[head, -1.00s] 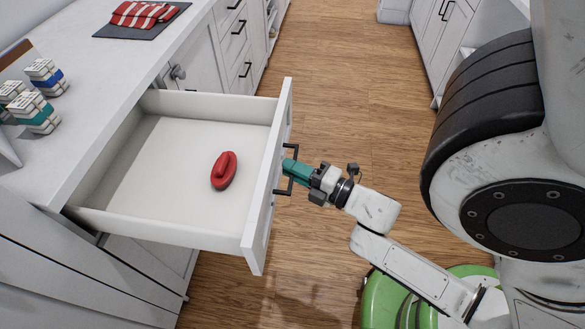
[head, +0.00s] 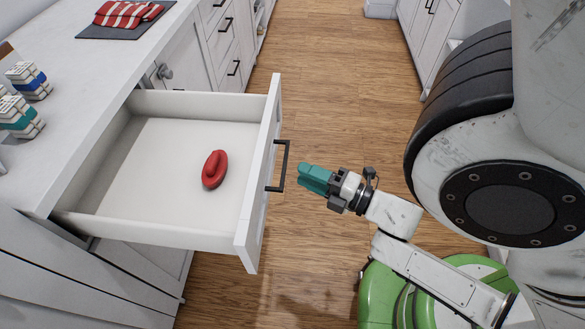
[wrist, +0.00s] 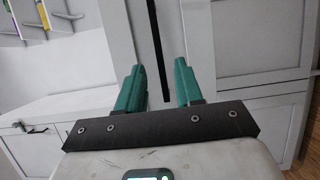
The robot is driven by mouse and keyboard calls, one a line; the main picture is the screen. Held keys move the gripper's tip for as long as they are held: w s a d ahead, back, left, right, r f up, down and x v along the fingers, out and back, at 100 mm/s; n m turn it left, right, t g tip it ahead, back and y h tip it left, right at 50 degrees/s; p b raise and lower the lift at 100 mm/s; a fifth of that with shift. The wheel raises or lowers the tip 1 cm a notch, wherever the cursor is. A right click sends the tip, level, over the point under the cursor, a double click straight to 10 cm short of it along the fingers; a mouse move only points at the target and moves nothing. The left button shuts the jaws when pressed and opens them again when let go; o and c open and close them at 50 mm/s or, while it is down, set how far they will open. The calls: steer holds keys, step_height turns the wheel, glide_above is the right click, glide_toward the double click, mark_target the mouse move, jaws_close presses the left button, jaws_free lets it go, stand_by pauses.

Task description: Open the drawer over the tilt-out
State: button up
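The white drawer (head: 180,222) stands pulled far out of the counter in the head view. A red oval object (head: 215,170) lies on its floor. Its front carries a dark bar handle (head: 284,166). My gripper (head: 312,178), with teal fingers, is to the right of the handle and apart from it. The tilt-out below the drawer is mostly hidden in the head view.
The counter (head: 70,100) holds a red striped cloth (head: 128,13) on a dark mat and several stacked blocks (head: 28,80) at left. More cabinets (head: 432,30) stand at the upper right. Wood floor (head: 340,80) is clear between the cabinet rows.

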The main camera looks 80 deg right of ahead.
steer(key=shift+v, duration=2.35)
